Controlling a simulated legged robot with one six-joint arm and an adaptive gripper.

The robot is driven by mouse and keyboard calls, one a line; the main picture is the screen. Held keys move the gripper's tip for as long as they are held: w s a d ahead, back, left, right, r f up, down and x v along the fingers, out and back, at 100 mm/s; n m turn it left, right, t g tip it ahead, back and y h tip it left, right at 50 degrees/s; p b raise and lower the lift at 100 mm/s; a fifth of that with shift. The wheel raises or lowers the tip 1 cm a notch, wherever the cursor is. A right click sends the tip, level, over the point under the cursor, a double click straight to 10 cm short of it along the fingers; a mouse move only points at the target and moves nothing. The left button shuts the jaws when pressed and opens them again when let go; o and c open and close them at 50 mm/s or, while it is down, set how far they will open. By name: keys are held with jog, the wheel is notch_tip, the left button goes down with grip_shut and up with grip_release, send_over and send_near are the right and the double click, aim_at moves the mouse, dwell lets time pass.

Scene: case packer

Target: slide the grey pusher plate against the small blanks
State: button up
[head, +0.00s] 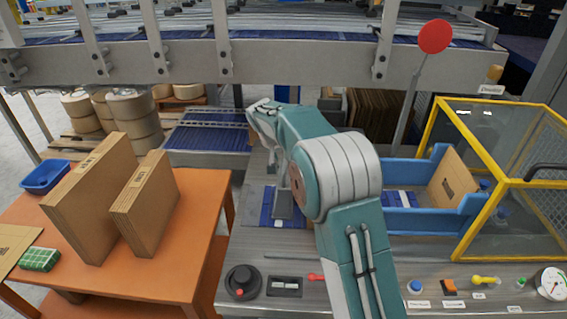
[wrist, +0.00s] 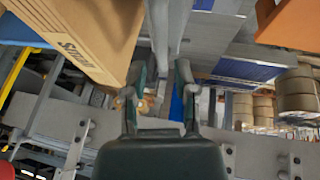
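My gripper (wrist: 160,75) shows in the wrist view with its two dark fingers apart. A narrow grey upright piece (wrist: 159,30), likely part of the pusher plate, shows between and beyond the fingers; I cannot tell whether they touch it. In the head view a grey upright part (head: 283,204) stands over a blue bed left of my arm, and it may be the same plate. A cardboard stack with printed lettering (wrist: 95,30) fills the upper left of the wrist view, close beside the fingers. My arm hides the gripper and most of this area in the head view.
An orange table (head: 180,265) at left holds two upright cardboard stacks, a blue bin (head: 45,177) and a green pack (head: 39,259). A blue tray (head: 425,219) with a leaning cardboard blank (head: 452,187) and a yellow-framed guard (head: 470,222) stand at right. Controls line the front edge.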

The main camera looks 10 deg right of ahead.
jog(key=v, duration=0.6)
jog(key=shift+r, duration=0.4)
jog(key=shift+s, duration=0.15)
